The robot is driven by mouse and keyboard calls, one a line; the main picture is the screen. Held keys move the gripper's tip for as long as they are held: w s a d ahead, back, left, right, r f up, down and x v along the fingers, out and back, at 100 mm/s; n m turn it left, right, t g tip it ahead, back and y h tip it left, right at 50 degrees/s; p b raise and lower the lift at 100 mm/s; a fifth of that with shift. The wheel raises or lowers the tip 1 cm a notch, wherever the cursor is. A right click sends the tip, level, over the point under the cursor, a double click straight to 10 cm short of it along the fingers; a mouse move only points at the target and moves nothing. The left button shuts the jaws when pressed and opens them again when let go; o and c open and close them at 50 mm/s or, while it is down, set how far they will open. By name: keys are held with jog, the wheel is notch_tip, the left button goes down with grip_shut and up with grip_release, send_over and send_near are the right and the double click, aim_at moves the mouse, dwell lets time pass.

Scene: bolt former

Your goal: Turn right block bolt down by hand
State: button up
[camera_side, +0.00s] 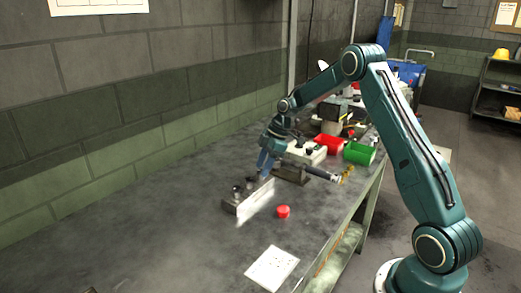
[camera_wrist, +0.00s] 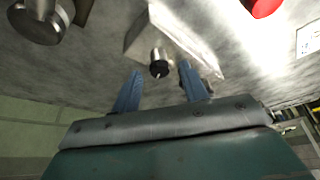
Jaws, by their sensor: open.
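A grey metal block (camera_side: 256,202) with a bright front face lies on the bench in the side view. Dark bolts stand upright on it, one toward the left (camera_side: 237,189) and another near the middle (camera_side: 250,183). My gripper (camera_side: 263,172) points down at the block's right end. In the wrist view, the fingers of my gripper (camera_wrist: 160,69) are open, and a dark-tipped bolt (camera_wrist: 159,63) shows in the gap between the fingertips. I cannot tell whether they touch it. The block (camera_wrist: 185,35) extends behind it. My right finger partly hides another dark part.
A steel fixture (camera_side: 290,173) with a dark bar (camera_side: 322,174) stands right of the block. A red cap (camera_side: 283,212) and a white sheet (camera_side: 271,268) lie toward the front. Red (camera_side: 328,144) and green (camera_side: 359,153) bins stand beyond. The bench's left part is clear.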

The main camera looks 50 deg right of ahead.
grip_shut()
jog(key=shift+m, duration=0.5)
